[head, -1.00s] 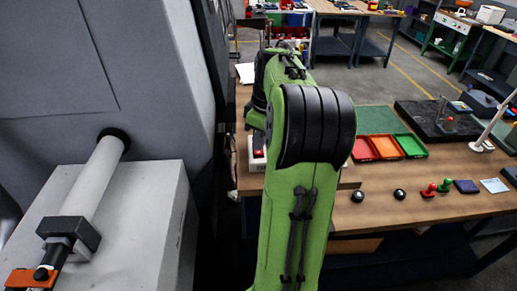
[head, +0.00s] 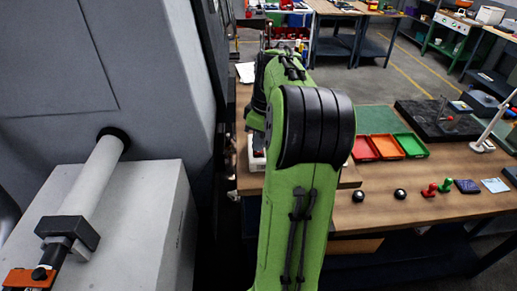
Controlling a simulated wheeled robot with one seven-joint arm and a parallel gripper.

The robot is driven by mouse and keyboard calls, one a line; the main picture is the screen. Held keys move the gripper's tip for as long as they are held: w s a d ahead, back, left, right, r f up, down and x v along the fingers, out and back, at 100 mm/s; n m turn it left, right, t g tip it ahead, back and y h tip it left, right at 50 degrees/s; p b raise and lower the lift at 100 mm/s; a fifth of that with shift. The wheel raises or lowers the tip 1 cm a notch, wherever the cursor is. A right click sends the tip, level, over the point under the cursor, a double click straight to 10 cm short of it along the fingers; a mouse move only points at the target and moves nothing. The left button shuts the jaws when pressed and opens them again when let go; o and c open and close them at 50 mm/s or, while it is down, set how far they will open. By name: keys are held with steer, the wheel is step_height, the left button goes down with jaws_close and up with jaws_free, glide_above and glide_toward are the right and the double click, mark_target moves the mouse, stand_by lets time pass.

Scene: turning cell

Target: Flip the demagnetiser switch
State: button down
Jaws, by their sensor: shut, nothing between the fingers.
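A pale box with a small red part on top (head: 257,157) stands on the wooden bench (head: 440,177), just left of my green arm. It may be the demagnetiser with its switch, but most of it is hidden behind my arm. My arm reaches forward over the bench, and its black wrist part shows at the far end. My gripper is hidden behind the arm links, so its fingers and any contact with the box cannot be seen.
Red, orange and green trays (head: 387,147) stand right of my arm, near a dark plate (head: 436,120). Two black knobs and red and green pieces lie near the bench's front. A grey machine (head: 100,70) and a light box (head: 150,215) bound the left side.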

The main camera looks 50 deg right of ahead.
steer(key=shift+f+b, duration=0.3)
steer(key=shift+f, duration=0.15)
step_height(320, 180, up, 5)
steer(key=p, duration=0.5)
steer(key=shift+r, duration=1.05)
